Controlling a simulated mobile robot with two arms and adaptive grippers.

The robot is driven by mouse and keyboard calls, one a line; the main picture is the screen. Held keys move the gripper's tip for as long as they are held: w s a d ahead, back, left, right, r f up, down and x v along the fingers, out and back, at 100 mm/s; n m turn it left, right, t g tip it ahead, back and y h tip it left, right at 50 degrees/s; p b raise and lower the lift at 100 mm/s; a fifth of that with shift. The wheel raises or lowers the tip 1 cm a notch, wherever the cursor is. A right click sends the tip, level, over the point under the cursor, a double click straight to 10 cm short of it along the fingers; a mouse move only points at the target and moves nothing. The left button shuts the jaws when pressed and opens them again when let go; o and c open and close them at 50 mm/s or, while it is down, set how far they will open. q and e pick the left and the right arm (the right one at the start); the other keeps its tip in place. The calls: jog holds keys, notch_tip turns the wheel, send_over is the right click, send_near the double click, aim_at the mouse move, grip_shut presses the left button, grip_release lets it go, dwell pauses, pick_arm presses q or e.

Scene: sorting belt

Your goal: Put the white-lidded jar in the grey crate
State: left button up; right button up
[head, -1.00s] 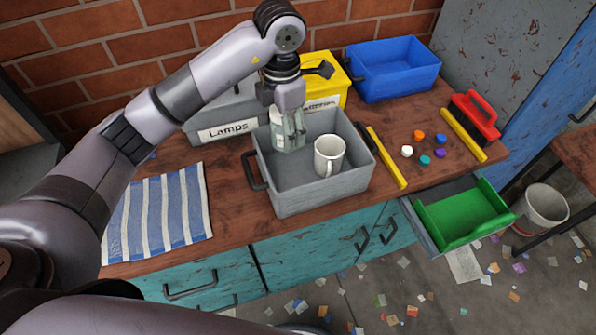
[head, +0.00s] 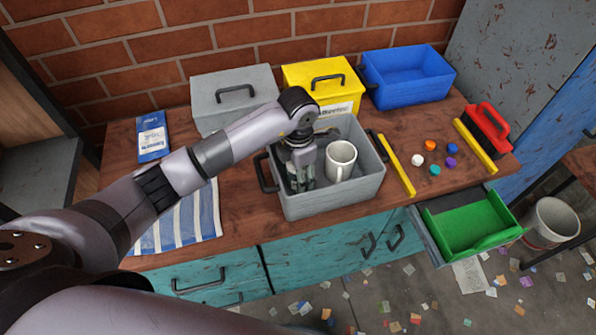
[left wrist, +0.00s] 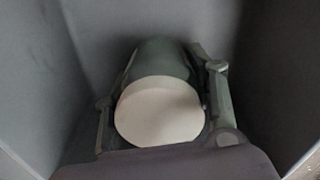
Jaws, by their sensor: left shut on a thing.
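The white-lidded jar (left wrist: 158,110) shows in the left wrist view with its round pale lid facing the camera and its greenish body below. My left gripper (head: 300,184) is shut on it, with a finger on each side. In the head view the gripper reaches down inside the grey crate (head: 335,205), in its left part, and hides most of the jar. The grey crate walls surround the jar in the left wrist view. I cannot tell whether the jar touches the crate floor. My right gripper is not in view.
Behind are a grey lidded box (head: 232,98), a yellow box (head: 315,80) and a blue bin (head: 408,80). Several coloured caps (head: 434,170) lie right of the crate, between yellow strips.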

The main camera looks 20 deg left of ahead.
pick_arm(q)
jog(key=shift+f, duration=0.15)
jog(key=o, duration=1.1)
jog(key=shift+o, duration=0.7)
jog(key=shift+r, duration=0.4)
notch_tip(320, 180, up, 12)
jog(key=shift+f+b, duration=0.15)
jog(key=shift+b, duration=0.95)
